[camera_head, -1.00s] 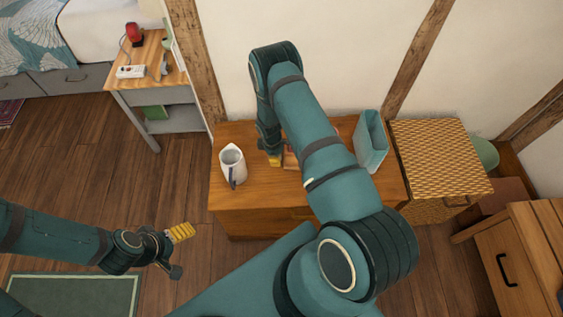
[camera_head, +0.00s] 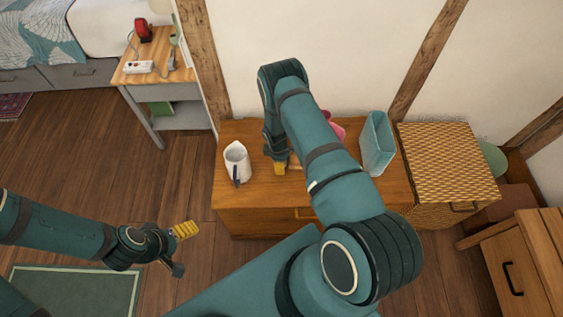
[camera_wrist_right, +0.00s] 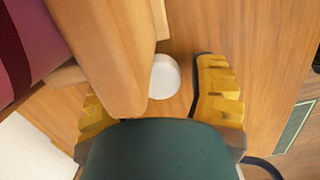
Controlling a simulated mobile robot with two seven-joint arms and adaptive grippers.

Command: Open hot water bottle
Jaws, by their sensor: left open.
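A pink thing (camera_head: 337,131), perhaps the hot water bottle, shows in part behind my right forearm on the wooden dresser. In the right wrist view, a magenta body (camera_wrist_right: 35,40) fills the upper left, beside a tan piece (camera_wrist_right: 115,55) that covers part of one finger. A white round piece (camera_wrist_right: 164,77) sits beyond the gap between the fingers; I cannot tell if it is a cap. My right gripper (camera_wrist_right: 158,104) is open and points down over the dresser; its yellow tip also shows in the head view (camera_head: 280,168). My left gripper (camera_head: 182,250) is open and empty above the floor.
A white jug (camera_head: 237,163) stands at the dresser's (camera_head: 250,198) left. A teal container (camera_head: 377,143) stands at its right. A woven chest (camera_head: 448,160) is beside the dresser, and a bedside table (camera_head: 172,72) is at the back left.

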